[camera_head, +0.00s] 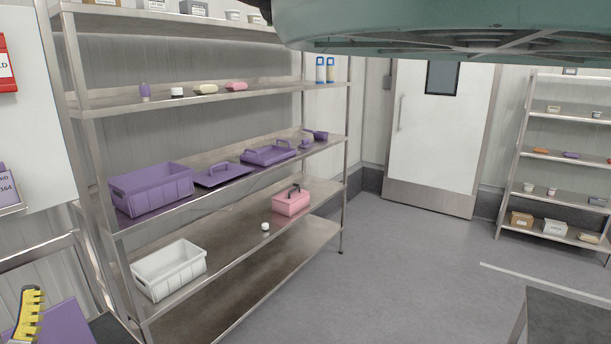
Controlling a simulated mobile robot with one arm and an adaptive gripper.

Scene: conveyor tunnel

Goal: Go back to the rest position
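My gripper does not show in this view, and no part that I can surely call my arm is visible. The task names no other object. A large teal rounded thing (450,20) with a ribbed underside fills the top right, close to the camera; I cannot tell what it belongs to.
A metal shelf rack (240,255) at left holds a purple crate (152,190), a white crate (168,270) and a pink box (291,202). A yellow ridged item (28,315) is at lower left. A steel table (570,315) stands lower right. Open floor (400,260) leads to a door (438,130).

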